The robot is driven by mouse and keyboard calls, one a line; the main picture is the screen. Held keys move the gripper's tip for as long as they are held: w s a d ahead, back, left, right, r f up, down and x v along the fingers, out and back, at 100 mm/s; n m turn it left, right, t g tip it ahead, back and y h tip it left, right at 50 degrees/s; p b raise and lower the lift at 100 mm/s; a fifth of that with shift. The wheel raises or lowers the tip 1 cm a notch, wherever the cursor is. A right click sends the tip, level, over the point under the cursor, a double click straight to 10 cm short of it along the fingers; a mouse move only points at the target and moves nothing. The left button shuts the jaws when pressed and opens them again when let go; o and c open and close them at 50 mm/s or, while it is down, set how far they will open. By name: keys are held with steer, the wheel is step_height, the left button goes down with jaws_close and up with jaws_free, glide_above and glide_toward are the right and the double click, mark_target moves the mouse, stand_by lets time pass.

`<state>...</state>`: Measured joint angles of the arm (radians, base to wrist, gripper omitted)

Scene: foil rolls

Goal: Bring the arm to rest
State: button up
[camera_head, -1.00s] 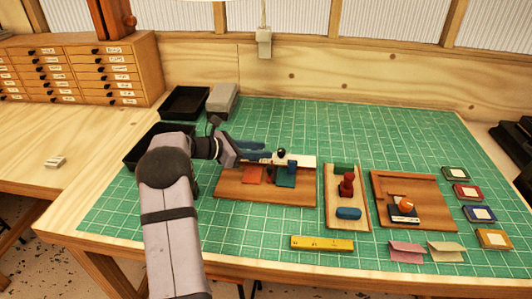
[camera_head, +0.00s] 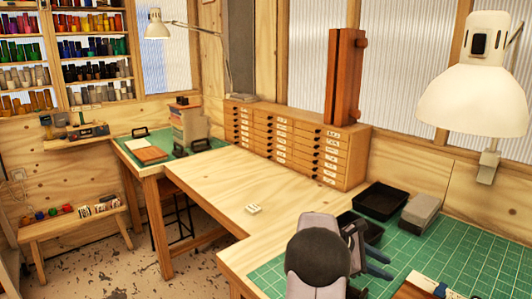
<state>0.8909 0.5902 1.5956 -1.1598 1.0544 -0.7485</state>
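My arm reaches up from the bottom edge, right of centre, over the near left corner of the green cutting mat (camera_head: 275,275). My gripper (camera_head: 384,264) points right, beside the black trays. Its two bluish fingers look spread apart, with nothing seen between them. The dark round joint of my arm hides part of the mat and of the nearer tray.
Two black trays (camera_head: 380,201) (camera_head: 371,232) and a grey block (camera_head: 421,210) stand at the mat's back left. A wooden drawer cabinet (camera_head: 290,140) lines the wall. A white lamp (camera_head: 475,100) hangs at right. The bare wooden bench (camera_head: 225,190) is mostly clear.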

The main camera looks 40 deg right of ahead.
steer(key=w+a+f+t+y, duration=0.1)
steer(key=w+a, duration=0.2)
steer(key=a, duration=0.4)
steer(key=w+a+f+m+t+y, duration=0.1)
steer(key=w+a, duration=0.3)
steer(key=a, duration=0.4)
steer(key=w+a+f+t+y, duration=0.1)
steer(key=w+a, duration=0.3)
steer(key=a, duration=0.4)
steer(key=shift+w+f+m+t+b, duration=0.2)
steer(key=shift+f+m+t+b, duration=0.2)
steer(key=shift+f+t, duration=0.45)
steer(key=s+a+f+m+t+y+b, duration=0.1)
steer(key=s+a+f+m+y, duration=0.15)
steer(key=a, duration=1.25)
steer(key=s+a+f+m+t+y+b, duration=0.1)
steer(key=s+a+f+m+y, duration=0.2)
steer(key=a, duration=1.1)
step_height(320, 180, up, 15)
steer(key=n+p, duration=0.1)
steer(key=p, duration=1.6)
steer(key=shift+s+a+r, duration=0.2)
steer(key=shift+s+a, duration=0.05)
steer(key=shift+s, duration=0.1)
